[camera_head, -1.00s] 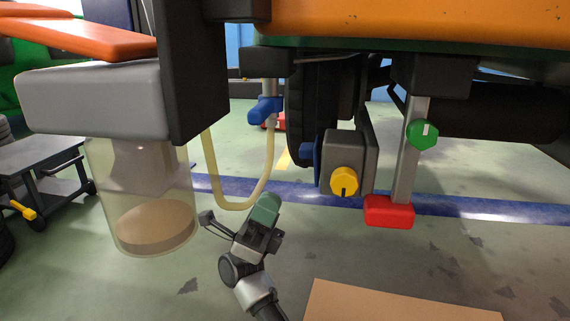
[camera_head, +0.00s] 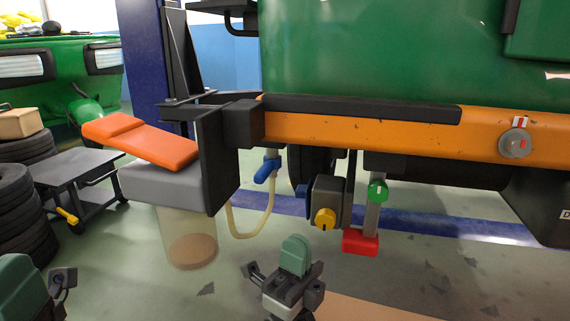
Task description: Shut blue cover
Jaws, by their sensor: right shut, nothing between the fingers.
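A small blue part (camera_head: 267,168) sits at the top of a pale hose, under the vehicle's orange edge. A second, small blue piece (camera_head: 302,190) shows at the left side of a dark box with a yellow knob (camera_head: 325,219). I cannot tell which of them is the cover, or whether it is open. My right gripper (camera_head: 253,270) is shut and empty, below and in front of both, apart from them. My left gripper (camera_head: 62,282) shows only partly at the lower left edge, far from them; its jaws are unclear.
A clear jar (camera_head: 188,240) hangs under a grey block with an orange lever (camera_head: 150,143). A red block (camera_head: 360,242) and a green knob (camera_head: 377,190) are on a post at right. Tyres (camera_head: 25,205) and a cart (camera_head: 75,170) stand left. The floor around is open.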

